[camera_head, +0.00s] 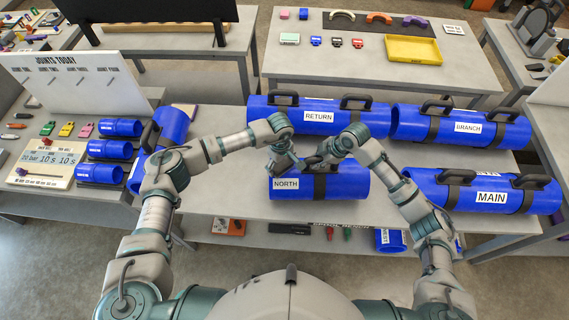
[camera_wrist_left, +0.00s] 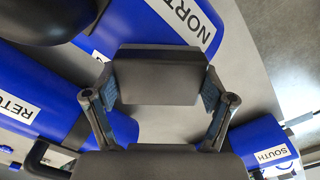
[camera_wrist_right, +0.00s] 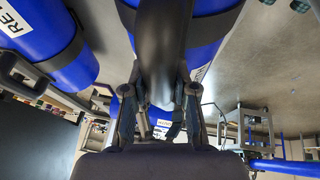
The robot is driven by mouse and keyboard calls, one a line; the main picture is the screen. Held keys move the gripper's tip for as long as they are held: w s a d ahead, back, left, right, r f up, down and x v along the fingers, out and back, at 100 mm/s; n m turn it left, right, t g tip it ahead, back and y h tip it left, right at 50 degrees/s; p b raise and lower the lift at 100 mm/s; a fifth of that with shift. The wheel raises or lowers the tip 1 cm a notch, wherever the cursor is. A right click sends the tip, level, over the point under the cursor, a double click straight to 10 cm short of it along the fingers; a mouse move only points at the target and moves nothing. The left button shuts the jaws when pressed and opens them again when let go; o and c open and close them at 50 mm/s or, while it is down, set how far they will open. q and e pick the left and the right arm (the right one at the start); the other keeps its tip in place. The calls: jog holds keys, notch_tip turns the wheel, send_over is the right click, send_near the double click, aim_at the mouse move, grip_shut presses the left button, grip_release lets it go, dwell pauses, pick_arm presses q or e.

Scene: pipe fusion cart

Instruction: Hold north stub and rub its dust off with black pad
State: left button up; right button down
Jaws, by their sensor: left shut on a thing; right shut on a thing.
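The north stub is a blue pipe (camera_head: 345,183) with a NORTH label and a dark band, lying on the middle table. My right gripper (camera_head: 316,160) is above it, shut on its black handle, which runs between the fingers in the right wrist view (camera_wrist_right: 163,50). My left gripper (camera_head: 293,165) is over the stub's left part. In the left wrist view it is shut on the black pad (camera_wrist_left: 160,75), a dark block between its fingertips. The stub's blue side (camera_wrist_left: 150,25) lies behind the pad there; contact cannot be told. No dust is clearly visible.
The RETURN pipe (camera_head: 280,114) and BRANCH pipe (camera_head: 430,124) lie behind the stub. The MAIN pipe (camera_head: 430,190) lies to the right, close to my right arm. A lower shelf holds the SOUTH pipe (camera_head: 390,240).

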pick_arm(q)
jog(key=shift+s+a+f, duration=0.1)
jog(key=shift+a+f, duration=0.1)
jog(key=shift+a, duration=0.1)
pick_arm(e)
jog(key=shift+s+f, duration=0.1)
jog(key=shift+f, duration=0.1)
pick_arm(q)
jog(key=shift+r, duration=0.1)
pick_arm(e)
jog(key=shift+d, duration=0.1)
pick_arm(q)
jog(key=shift+d+r, duration=0.15)
jog(key=shift+r, duration=3.35)
pick_arm(e)
jog(key=c, duration=0.8)
grip_release()
pick_arm(q)
jog(key=shift+w, duration=0.2)
pick_arm(e)
jog(key=shift+w, duration=0.2)
jog(key=shift+r, duration=0.1)
pick_arm(q)
jog(key=shift+s, duration=0.1)
pick_arm(e)
jog(key=v, duration=1.1)
jog(key=shift+d+r, duration=0.3)
